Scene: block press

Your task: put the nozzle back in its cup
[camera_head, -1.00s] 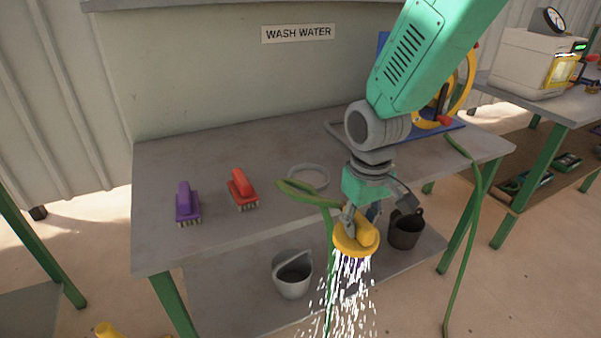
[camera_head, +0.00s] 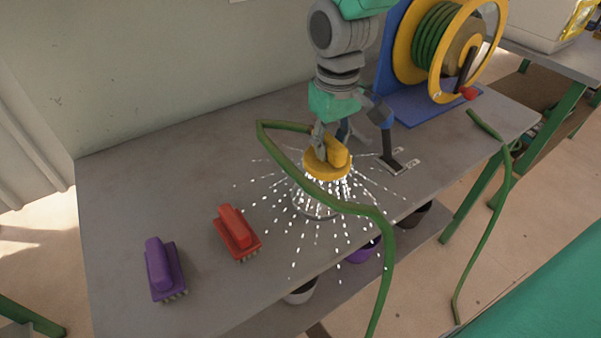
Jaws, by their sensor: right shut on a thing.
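The yellow nozzle (camera_head: 326,163) hangs from my right gripper (camera_head: 330,140), which is shut on it. It faces down and sprays white water drops outward over the table. A green hose (camera_head: 350,208) loops from the nozzle to the left, then crosses in front and drops over the table's front edge. A low grey ring, which looks like the cup (camera_head: 316,211), stands on the table under the nozzle, partly hidden by spray and hose. The nozzle is above it, and I cannot tell the exact gap. My left gripper is not in view.
A red brush (camera_head: 236,232) and a purple brush (camera_head: 162,268) lie left of the spray. Buckets (camera_head: 302,293) sit on the lower shelf.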

